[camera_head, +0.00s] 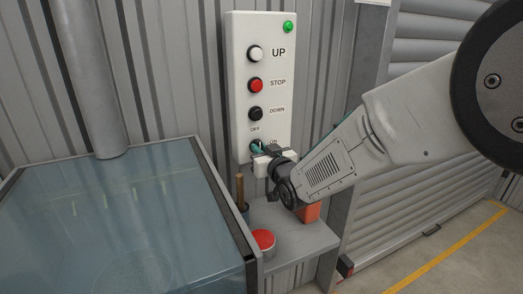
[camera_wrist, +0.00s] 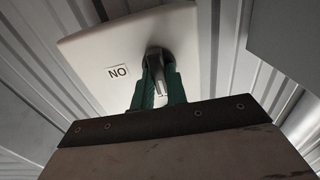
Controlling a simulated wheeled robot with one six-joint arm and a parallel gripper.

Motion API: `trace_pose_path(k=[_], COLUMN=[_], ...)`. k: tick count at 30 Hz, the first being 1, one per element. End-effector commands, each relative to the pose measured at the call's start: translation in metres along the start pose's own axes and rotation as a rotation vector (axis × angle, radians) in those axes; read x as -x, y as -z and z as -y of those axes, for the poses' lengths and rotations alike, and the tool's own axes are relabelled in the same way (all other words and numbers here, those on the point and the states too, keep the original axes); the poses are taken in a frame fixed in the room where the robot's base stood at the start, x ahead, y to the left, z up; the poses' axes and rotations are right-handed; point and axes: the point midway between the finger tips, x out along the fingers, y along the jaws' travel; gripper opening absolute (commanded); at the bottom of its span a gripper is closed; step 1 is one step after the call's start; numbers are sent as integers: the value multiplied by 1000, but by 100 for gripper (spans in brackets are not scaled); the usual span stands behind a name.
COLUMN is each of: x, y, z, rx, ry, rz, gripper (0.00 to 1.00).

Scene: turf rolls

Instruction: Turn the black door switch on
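The black door switch (camera_wrist: 155,60) is a rotary knob low on a white control panel (camera_head: 262,62). In the wrist view its grey-edged handle lies between my two green fingers, close to both. An ON label beside it reads upside down there. In the head view, my gripper (camera_head: 257,147) is at the panel's lower end, below the OFF label, and hides most of the switch. My gripper also shows in the wrist view (camera_wrist: 160,92), with its fingers close together on the handle. Which way the knob is turned is hard to tell.
Above the switch are a white UP button (camera_head: 255,53), a red STOP button (camera_head: 255,85), a black DOWN button (camera_head: 255,114) and a lit green lamp (camera_head: 288,27). A glass-topped case (camera_head: 120,215) stands left. A grey shelf (camera_head: 295,235) below holds a red-topped can (camera_head: 263,240).

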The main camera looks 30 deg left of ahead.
Motion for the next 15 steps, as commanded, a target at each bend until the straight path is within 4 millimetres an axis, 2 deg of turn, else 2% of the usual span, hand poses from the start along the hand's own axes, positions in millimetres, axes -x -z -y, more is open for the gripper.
trace_pose_path(k=[8,15], x=[0,0], y=[0,0], z=[1,1], rx=[-16,-117], ry=[2,2], rz=[0,0], gripper=[0,0])
